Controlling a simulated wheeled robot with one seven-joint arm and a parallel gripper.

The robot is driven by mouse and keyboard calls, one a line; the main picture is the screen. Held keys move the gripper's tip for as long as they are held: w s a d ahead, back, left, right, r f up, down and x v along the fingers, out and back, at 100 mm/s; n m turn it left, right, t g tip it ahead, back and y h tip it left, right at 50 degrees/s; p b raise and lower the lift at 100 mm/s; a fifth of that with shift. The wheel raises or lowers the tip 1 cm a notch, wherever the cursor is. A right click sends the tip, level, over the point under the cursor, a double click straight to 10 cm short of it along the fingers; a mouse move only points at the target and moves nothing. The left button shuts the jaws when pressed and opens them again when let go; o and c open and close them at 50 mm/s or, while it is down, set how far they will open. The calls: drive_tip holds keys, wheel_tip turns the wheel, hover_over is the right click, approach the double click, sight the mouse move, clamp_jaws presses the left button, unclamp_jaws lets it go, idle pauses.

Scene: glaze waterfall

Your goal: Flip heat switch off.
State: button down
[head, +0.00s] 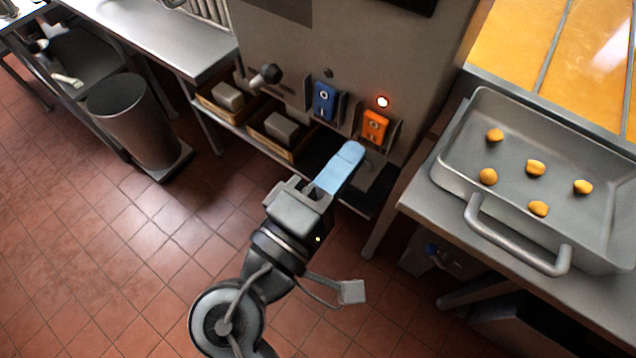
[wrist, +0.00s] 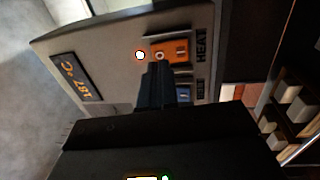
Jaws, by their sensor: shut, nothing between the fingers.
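The heat switch (head: 375,125) is an orange rocker on the machine's front panel.
A blue switch (head: 324,100) sits left of the orange one, close to my fingers. A black knob (head: 266,75) sticks out further left. A steel tray (head: 455,150) with several orange lumps stands right. A bin (head: 133,120) stands on the open tiled floor at left.

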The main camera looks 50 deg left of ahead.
sight(375, 125)
drive_tip(key=shift+p+x, duration=0.35)
drive_tip(key=shift+x, duration=1.45)
drive_tip(key=shift+r, duration=0.1)
drive_tip(key=shift+w+r+p, duration=0.25)
drive_tip(key=shift+r+p, duration=0.1)
drive_tip(key=shift+p, duration=0.7)
drive_tip(key=shift+f+b, duration=0.3)
drive_tip(key=shift+b, duration=0.05)
